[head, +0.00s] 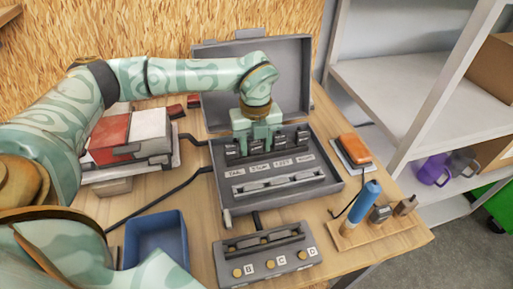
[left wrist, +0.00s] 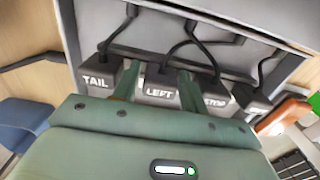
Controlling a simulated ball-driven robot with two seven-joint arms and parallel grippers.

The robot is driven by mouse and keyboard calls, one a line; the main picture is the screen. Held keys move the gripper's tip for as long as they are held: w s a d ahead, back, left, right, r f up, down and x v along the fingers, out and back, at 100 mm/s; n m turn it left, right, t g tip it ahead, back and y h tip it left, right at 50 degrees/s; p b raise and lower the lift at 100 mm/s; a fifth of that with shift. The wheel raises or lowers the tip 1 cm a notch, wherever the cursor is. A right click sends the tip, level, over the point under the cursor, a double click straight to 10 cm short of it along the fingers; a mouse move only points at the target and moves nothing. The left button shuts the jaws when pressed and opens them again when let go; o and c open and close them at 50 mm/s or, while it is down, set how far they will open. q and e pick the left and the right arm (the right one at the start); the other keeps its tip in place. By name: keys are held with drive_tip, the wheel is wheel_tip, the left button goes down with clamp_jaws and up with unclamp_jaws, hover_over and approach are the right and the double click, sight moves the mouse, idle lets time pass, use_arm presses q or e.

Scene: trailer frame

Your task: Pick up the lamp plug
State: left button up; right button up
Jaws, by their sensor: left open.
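Several dark lamp plugs stand in a row in the open grey case (head: 335,184). In the left wrist view their labels read TAIL (left wrist: 98,82), LEFT (left wrist: 159,92) and STOP (left wrist: 213,99); a further plug (left wrist: 256,103) has an unclear label. Dark cables rise from them. My left gripper (head: 258,148) points down over the row in the head view. It is open, with one finger on each side of the LEFT plug; whether they touch it is unclear. The gripper partly hides the row. My right gripper is not in view.
A wooden tool stand (head: 375,230) and an orange device (head: 354,148) are at right.

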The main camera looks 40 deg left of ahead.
use_arm(q)
drive_tip(key=shift+c, duration=0.3)
drive_tip(key=c, duration=0.6)
drive_tip(key=shift+r, duration=0.1)
drive_tip(key=shift+r, duration=0.2)
wheel_tip(320, 180, up, 4)
drive_tip(key=shift+s+f+p, duration=0.15)
drive_tip(key=shift+f+p, duration=0.05)
drive_tip(key=shift+p, duration=0.6)
drive_tip(key=s+a+r+p, duration=0.2)
drive_tip(key=s+a+r, duration=0.1)
drive_tip(key=s+r, duration=0.6)
drive_tip(key=s, duration=0.4)
drive_tip(key=shift+s+a+p, duration=0.15)
drive_tip(key=shift+a+p, duration=0.2)
